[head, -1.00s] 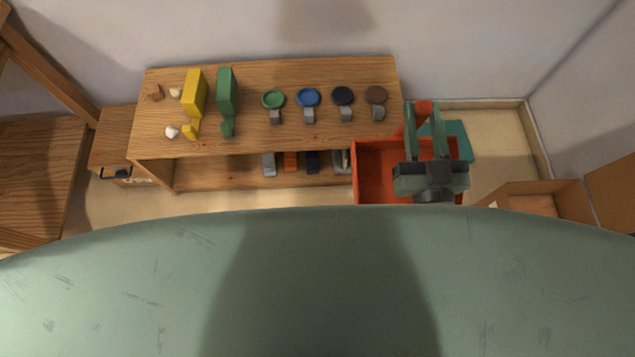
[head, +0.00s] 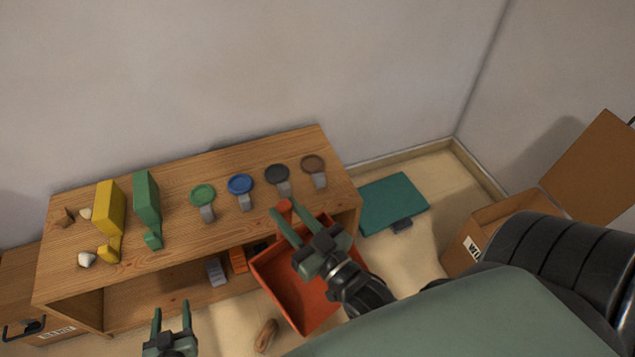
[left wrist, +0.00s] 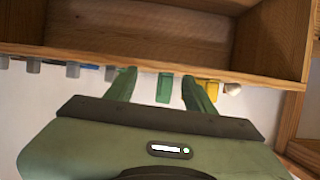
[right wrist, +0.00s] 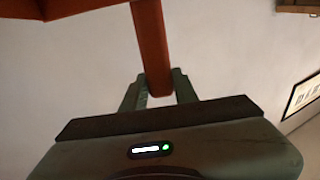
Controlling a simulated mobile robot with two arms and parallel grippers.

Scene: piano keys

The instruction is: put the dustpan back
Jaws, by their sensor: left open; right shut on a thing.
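The red-orange dustpan (head: 298,292) is in front of the shelf's right end in the head view, its pan partly covered by my right gripper (head: 296,222). That gripper is shut on the dustpan's handle (right wrist: 152,45), which shows between the fingers in the right wrist view. My left gripper (head: 172,312) is open and empty at the bottom left of the head view, in front of the shelf. In the left wrist view (left wrist: 158,82) its fingers point towards the shelf.
The wooden shelf (head: 170,262) carries yellow and green blocks and several round discs with grey tabs; grey and orange items stand inside. A teal flat piece (head: 392,203) lies on the floor to its right.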

